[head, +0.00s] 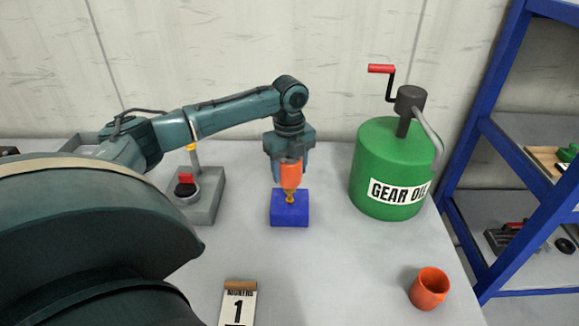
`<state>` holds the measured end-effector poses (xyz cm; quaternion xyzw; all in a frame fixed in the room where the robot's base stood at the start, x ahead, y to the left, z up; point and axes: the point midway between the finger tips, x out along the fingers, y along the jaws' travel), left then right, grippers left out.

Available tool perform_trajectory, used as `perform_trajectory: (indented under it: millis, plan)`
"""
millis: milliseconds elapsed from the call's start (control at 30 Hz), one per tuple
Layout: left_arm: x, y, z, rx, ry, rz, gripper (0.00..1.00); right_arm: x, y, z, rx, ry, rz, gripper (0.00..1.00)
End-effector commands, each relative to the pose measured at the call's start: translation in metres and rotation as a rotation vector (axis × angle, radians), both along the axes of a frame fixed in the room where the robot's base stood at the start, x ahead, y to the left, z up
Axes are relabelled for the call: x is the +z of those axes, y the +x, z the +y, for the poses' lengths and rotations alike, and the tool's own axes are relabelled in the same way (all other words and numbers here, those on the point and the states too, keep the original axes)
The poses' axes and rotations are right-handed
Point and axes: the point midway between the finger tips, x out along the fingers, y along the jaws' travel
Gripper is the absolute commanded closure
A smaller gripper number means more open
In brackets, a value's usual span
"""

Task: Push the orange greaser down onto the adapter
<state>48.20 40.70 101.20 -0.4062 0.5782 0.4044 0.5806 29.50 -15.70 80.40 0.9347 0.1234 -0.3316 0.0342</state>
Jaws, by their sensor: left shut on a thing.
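The orange greaser (291,172) is upright, held from above in my left gripper (289,163), which is shut on it. Its lower tip meets the brass-coloured adapter (290,197), which stands on a blue block (290,215) on the table. I cannot tell whether the tip is pressed on the adapter or only just touching it. The gripper's fingers partly hide the upper part of the greaser. My right gripper is not in view.
A green gear oil drum (379,172) with a red crank stands right of the block. An orange cup (429,288) is at the front right. A grey device (205,200) stands at left, and a number card (238,303) in front. A blue shelf (487,150) is at right.

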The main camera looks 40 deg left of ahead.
Motion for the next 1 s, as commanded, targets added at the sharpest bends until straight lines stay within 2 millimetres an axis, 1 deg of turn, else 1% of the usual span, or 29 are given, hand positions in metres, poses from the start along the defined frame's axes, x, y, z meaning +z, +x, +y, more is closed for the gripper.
perform_trajectory:
  millis: [533,1000]
  plan:
    - [0.001,0.0,0.0,0.0,0.0,-0.001,0.81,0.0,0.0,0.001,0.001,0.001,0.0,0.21]
    - [-0.012,0.001,0.0,0.0,0.0,-0.001,0.81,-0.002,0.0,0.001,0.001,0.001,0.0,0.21]
